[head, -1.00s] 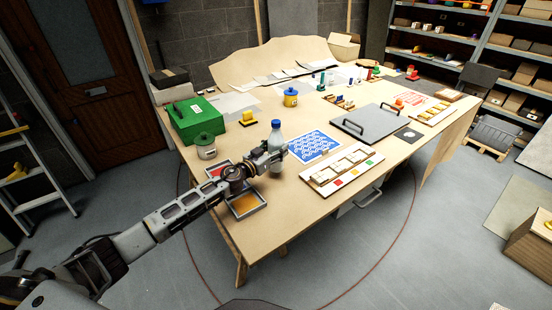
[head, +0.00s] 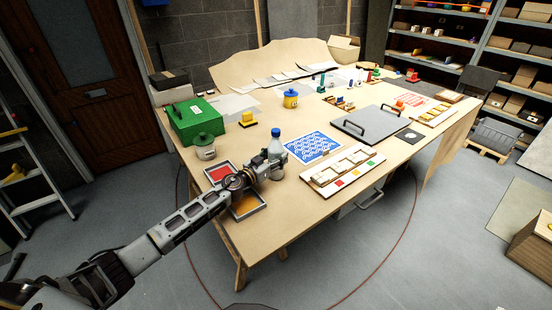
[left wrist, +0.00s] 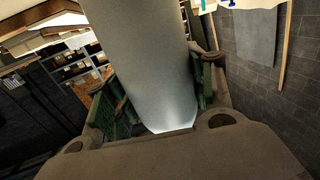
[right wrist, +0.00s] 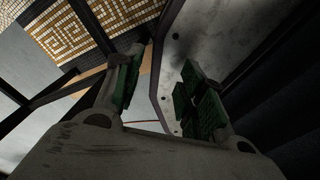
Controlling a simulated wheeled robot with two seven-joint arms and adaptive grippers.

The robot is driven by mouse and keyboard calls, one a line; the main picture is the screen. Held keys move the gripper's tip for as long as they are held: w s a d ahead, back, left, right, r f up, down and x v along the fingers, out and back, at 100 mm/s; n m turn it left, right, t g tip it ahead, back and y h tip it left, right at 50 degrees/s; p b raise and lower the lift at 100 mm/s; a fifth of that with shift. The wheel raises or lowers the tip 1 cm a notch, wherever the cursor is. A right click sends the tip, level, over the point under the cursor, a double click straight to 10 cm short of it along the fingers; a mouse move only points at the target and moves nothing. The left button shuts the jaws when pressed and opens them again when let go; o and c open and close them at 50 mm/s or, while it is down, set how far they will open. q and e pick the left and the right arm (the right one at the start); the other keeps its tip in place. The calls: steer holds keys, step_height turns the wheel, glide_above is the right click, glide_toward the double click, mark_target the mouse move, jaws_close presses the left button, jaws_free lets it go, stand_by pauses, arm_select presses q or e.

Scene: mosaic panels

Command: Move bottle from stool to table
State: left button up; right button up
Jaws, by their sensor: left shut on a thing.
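The bottle (head: 275,146), pale grey with a blue cap, is upright at the near left part of the table (head: 285,212). My left gripper (head: 274,163) is shut around its lower body. I cannot tell whether its base touches the tabletop. In the left wrist view the bottle (left wrist: 140,60) fills the space between the two green-padded fingers. My right gripper (right wrist: 160,88) shows only in the right wrist view, with its fingers apart and nothing between them. No stool shows in the head view.
Beside the bottle lie a red tray (head: 220,172), an orange tray (head: 246,206) and a blue patterned sheet (head: 313,147). A grey-green lidded jar (head: 204,147) and a green box (head: 193,120) stand behind left. A sample board (head: 343,170) lies right. The table's front strip is bare.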

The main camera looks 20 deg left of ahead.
steer(key=shift+w+d+f, duration=0.1)
steer(key=shift+d, duration=0.45)
arm_select(q)
steer(key=o, duration=0.9)
steer(key=shift+f, duration=0.1)
steer(key=o, duration=0.4)
arm_select(e)
steer(key=shift+a, duration=0.8)
steer(key=shift+d, duration=0.1)
